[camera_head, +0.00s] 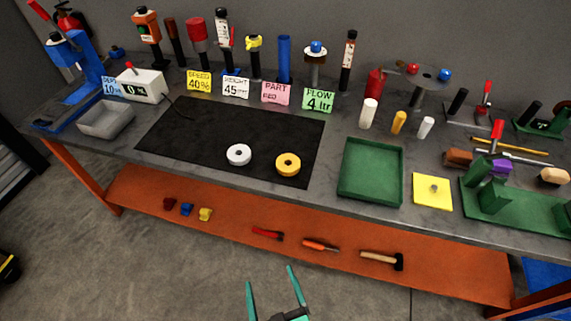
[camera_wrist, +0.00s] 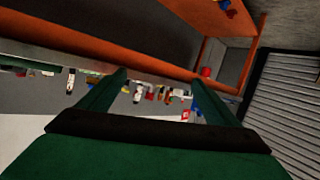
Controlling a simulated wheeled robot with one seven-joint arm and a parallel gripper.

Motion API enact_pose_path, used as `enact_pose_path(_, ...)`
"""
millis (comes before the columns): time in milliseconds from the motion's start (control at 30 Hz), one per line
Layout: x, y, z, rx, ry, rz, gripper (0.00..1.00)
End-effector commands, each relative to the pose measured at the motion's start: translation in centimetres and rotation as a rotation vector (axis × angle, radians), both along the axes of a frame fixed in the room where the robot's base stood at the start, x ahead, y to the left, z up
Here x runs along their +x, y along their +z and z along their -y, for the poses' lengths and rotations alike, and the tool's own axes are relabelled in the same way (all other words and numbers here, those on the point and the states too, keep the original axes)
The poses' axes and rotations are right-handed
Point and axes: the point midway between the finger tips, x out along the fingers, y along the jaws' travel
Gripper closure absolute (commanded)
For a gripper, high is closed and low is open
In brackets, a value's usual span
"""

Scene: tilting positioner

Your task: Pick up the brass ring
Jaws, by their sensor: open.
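The brass ring (camera_head: 288,164) is a flat yellow-gold ring with a dark centre hole. It lies on the black mat (camera_head: 215,125) near the mat's front right corner. A similar white or silver ring (camera_head: 238,154) lies on the mat just left of it. My gripper (camera_head: 271,278) shows two green fingers spread apart, empty, at the bottom of the head view. It is in front of the bench and well away from the brass ring. In the wrist view my gripper's fingers (camera_wrist: 160,92) are also apart with nothing held; I cannot make out the brass ring there.
A green tray (camera_head: 371,200) and a yellow plate (camera_head: 433,206) sit right of the mat. Coloured cards and upright tools line the back. A grey bin (camera_head: 106,132) is at left. An orange lower shelf (camera_head: 230,222) holds tools including a hammer (camera_head: 382,258). The mat around the rings is clear.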

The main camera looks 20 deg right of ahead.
Motion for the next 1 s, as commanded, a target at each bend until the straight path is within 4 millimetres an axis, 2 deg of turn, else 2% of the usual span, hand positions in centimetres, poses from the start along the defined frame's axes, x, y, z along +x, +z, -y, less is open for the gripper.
enact_pose_path(33,2.1,0.3,0.8,-0.013,-0.017,0.006,0.16)
enact_pose_path(200,7.9,1.0,3.2,-0.039,-0.091,-0.006,0.16)
enact_pose_path(500,17.0,4.7,6.3,-0.007,-0.273,-0.015,0.16)
enact_pose_path(733,21.5,8.0,7.9,0.075,-0.424,-0.024,0.16)
enact_pose_path(1000,23.6,10.2,8.7,0.159,-0.535,-0.039,0.16)
